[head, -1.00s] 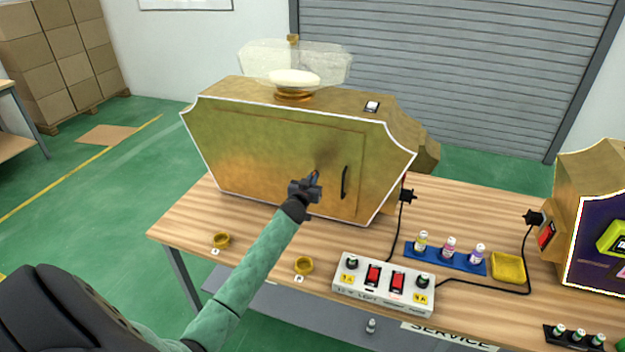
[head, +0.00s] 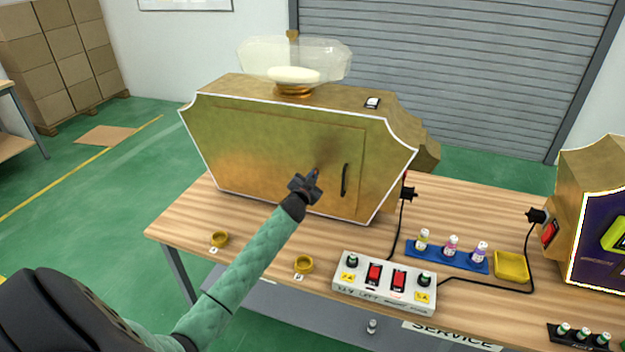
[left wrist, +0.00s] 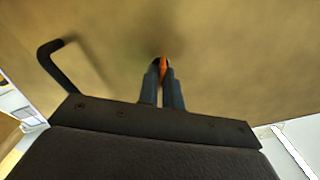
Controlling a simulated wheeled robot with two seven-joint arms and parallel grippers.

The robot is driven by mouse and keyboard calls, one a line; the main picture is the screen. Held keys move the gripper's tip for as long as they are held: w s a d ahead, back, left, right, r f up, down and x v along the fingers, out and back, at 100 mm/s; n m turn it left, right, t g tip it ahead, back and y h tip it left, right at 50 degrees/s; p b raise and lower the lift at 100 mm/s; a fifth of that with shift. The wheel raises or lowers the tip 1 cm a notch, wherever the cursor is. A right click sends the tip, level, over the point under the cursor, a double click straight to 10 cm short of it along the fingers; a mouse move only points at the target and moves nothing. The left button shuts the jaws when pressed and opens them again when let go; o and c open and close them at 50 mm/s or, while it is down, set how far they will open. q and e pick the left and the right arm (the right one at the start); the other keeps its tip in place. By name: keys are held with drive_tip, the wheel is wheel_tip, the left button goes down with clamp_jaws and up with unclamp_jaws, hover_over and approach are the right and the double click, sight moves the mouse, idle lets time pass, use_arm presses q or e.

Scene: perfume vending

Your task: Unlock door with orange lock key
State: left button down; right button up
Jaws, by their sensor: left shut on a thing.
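The gold machine's door (head: 265,150) faces me on the table and looks closed, with a black curved handle (head: 345,180) on its right side. The handle also shows in the left wrist view (left wrist: 60,62). My left gripper (head: 312,177) is at the door, just left of the handle. In the left wrist view its fingers are shut on the orange key (left wrist: 163,68), which points at the door surface. Only a thin strip of the key shows between the fingers. The lock is hidden, and I cannot tell whether the key is in it. My right gripper is not in view.
A white power strip (head: 385,305) with red switches lies in front of the machine. A blue rack (head: 447,258) of small bottles, a yellow dish (head: 511,265) and cables lie to the right. Two gold rings (head: 219,239) are near the table's front edge.

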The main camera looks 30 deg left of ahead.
use_arm(q)
drive_tip(key=m+b, duration=0.1)
drive_tip(key=m, duration=1)
drive_tip(key=shift+d+f+m+b, duration=0.1)
drive_tip(key=shift+f+m+b, duration=0.05)
drive_tip(key=shift+m+b, duration=0.2)
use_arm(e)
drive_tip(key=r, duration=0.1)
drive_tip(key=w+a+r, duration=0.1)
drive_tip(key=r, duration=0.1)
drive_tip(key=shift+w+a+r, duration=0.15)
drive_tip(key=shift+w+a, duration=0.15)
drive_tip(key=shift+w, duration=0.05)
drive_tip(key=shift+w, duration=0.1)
